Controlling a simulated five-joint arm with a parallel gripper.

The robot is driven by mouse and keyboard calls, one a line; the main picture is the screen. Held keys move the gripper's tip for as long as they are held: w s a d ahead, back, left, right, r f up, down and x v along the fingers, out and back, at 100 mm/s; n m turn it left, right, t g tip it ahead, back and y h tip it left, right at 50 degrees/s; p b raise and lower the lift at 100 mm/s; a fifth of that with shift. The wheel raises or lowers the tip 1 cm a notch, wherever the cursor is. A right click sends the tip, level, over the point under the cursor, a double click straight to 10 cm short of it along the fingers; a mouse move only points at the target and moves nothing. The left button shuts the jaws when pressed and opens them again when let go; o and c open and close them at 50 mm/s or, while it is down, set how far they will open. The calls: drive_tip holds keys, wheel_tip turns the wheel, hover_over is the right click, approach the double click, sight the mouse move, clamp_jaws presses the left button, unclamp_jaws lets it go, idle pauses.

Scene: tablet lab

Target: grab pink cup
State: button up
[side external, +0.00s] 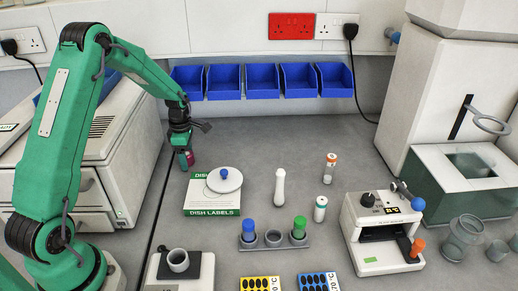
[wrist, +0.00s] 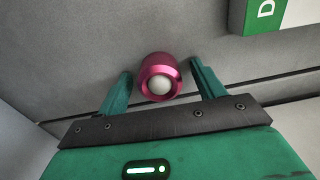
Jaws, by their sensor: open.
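The pink cup (wrist: 158,76) is a small metallic pink cylinder with a pale round centre in its near end. In the wrist view it sits between the two green fingers of my gripper (wrist: 160,88), with a gap visible on each side. In the side view the pink cup (side external: 191,158) shows partly beside my gripper (side external: 185,160), left of the dish labels box, and a finger hides some of it. My gripper is open and points down around the cup.
The green and white dish labels box (side external: 212,212) with a round white dish (side external: 224,179) on it is close on the right. A white machine (side external: 100,135) stands to the left. Blue bins (side external: 262,81) line the back wall. A dark seam (side external: 158,205) runs along the bench.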

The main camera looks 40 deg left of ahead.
drive_tip(key=shift+c, duration=0.5)
drive_tip(key=c, duration=1)
drive_tip(key=shift+r, duration=0.15)
drive_tip(key=shift+r, duration=0.9)
wheel_tip(320, 180, up, 2)
drive_tip(key=shift+r, duration=0.25)
drive_tip(key=s+d+r, duration=0.1)
drive_tip(key=d+r, duration=0.5)
drive_tip(key=d, duration=0.5)
drive_tip(key=shift+s+d+r, duration=0.15)
drive_tip(key=shift+d+r, duration=0.1)
drive_tip(key=shift+d, duration=0.05)
